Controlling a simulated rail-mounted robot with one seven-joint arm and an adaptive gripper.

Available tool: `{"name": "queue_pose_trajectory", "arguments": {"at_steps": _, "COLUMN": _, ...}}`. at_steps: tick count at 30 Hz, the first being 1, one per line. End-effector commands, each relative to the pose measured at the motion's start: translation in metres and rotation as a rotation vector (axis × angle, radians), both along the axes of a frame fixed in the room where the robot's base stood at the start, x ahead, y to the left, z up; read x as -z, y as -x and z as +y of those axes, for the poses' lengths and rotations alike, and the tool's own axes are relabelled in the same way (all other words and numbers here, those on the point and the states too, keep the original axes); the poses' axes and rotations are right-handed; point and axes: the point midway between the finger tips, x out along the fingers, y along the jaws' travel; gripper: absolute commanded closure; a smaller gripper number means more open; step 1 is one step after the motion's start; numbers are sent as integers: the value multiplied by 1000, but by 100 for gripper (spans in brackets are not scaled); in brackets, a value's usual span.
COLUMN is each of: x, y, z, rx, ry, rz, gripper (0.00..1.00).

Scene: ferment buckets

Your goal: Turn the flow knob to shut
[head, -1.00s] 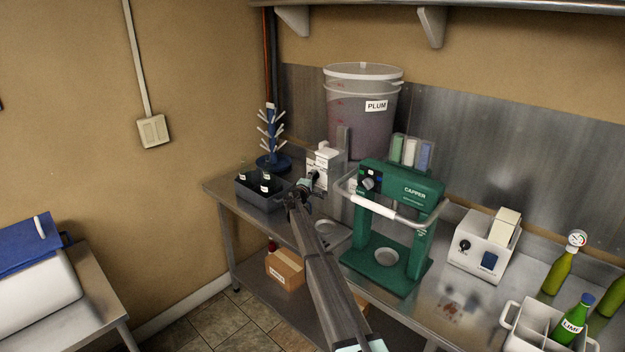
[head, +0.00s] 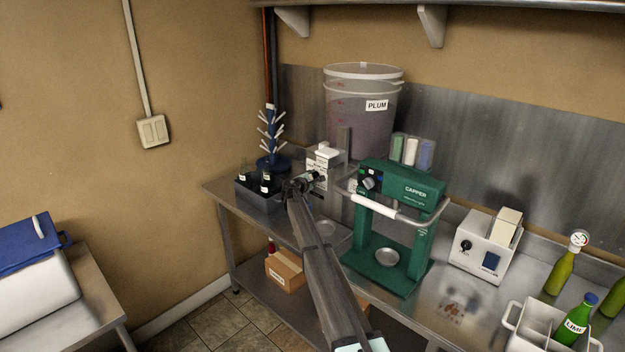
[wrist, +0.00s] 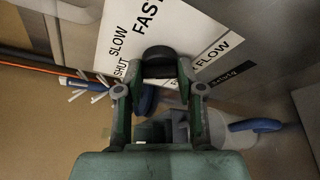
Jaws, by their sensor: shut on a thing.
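The flow knob (wrist: 160,58) is a dark round knob on a white panel in the wrist view. The panel (wrist: 120,30) is printed SHUT, SLOW, FAST and FLOW around it. My gripper (wrist: 158,84) has its two fingertips on either side of the knob and is shut on it. I cannot make out the knob's pointer or setting. In the head view my gripper (head: 304,184) is at the front of the white filler box (head: 326,158), below the PLUM bucket (head: 352,112).
The green capper (head: 408,192) stands close to the right of my arm. A dark crate with bottles (head: 250,194) and a blue drying rack (head: 272,163) stand to the left. A white boxy machine (head: 484,250) is further right on the steel bench.

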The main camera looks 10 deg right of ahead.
Motion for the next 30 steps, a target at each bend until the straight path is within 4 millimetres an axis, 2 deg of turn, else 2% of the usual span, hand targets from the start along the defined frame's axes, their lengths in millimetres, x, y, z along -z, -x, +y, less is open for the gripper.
{"name": "queue_pose_trajectory", "arguments": {"at_steps": 13, "x": -3, "y": -2, "z": 0, "rx": 0, "ry": 156, "rz": 183, "gripper": 97}}
{"name": "queue_pose_trajectory", "arguments": {"at_steps": 29, "x": -3, "y": -2, "z": 0, "rx": 0, "ry": 178, "rz": 208, "gripper": 97}}
{"name": "queue_pose_trajectory", "arguments": {"at_steps": 30, "x": -3, "y": -2, "z": 0, "rx": 0, "ry": 178, "rz": 208, "gripper": 59}}
